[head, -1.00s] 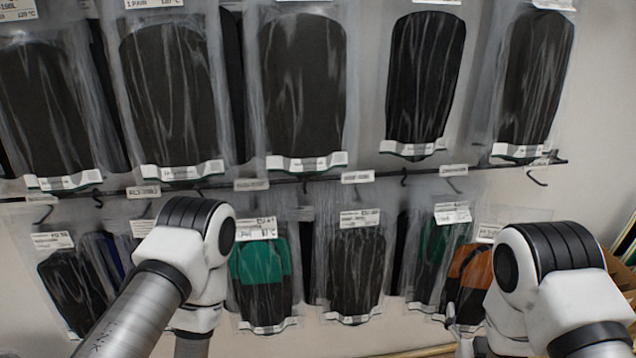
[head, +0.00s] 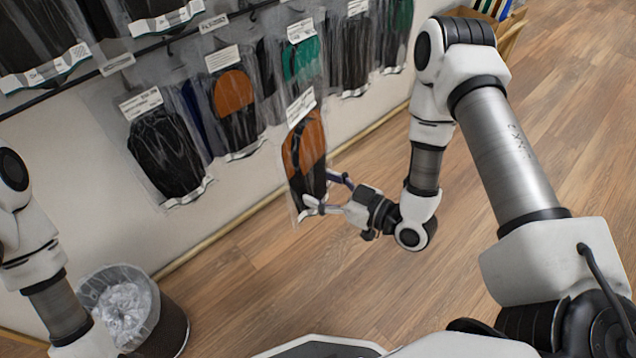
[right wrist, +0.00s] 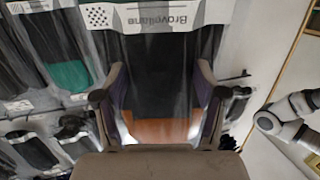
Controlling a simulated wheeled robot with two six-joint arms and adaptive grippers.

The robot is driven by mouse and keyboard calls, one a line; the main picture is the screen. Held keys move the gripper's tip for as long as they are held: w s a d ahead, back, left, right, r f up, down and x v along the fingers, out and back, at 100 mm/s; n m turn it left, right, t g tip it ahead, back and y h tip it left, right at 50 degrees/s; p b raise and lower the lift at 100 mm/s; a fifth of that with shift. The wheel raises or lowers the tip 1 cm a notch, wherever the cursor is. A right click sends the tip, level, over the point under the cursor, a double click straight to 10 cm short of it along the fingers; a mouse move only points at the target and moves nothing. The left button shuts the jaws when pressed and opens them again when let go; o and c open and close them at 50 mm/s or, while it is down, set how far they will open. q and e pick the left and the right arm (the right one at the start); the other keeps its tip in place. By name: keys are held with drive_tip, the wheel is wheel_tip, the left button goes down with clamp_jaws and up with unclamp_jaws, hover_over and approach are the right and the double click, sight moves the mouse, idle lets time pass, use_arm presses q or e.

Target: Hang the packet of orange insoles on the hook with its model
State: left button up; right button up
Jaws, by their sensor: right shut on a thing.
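A clear packet of orange and black insoles (head: 304,150) is in the grip of my right gripper (head: 326,194). It is upright in front of the wall, with a white label at its top. In the right wrist view the same packet (right wrist: 165,75) fills the space between the two fingers (right wrist: 160,110), its "Bravoilane" strip towards the top of the picture. Another orange and black packet (head: 236,100) hangs on the wall behind, to the left. My left arm shows at the left edge; its gripper is out of view.
A black rail (head: 160,45) with hooks and label tags crosses the wall. Black packets (head: 165,155) and a green one (head: 301,60) hang below it. A lined waste bin (head: 160,325) stands at lower left. The wood floor (head: 260,260) is clear near the gripper.

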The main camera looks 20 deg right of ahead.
drive_tip(key=shift+w+f, duration=0.15)
drive_tip(key=shift+w, duration=0.1)
use_arm(q)
wheel_tip(320, 180, down, 2)
drive_tip(key=shift+d+f+b, duration=0.1)
drive_tip(key=shift+f+b, duration=0.1)
drive_tip(key=shift+b, duration=0.95)
use_arm(e)
drive_tip(key=w+a, duration=0.2)
drive_tip(key=w, duration=0.5)
drive_tip(key=shift+a, duration=0.25)
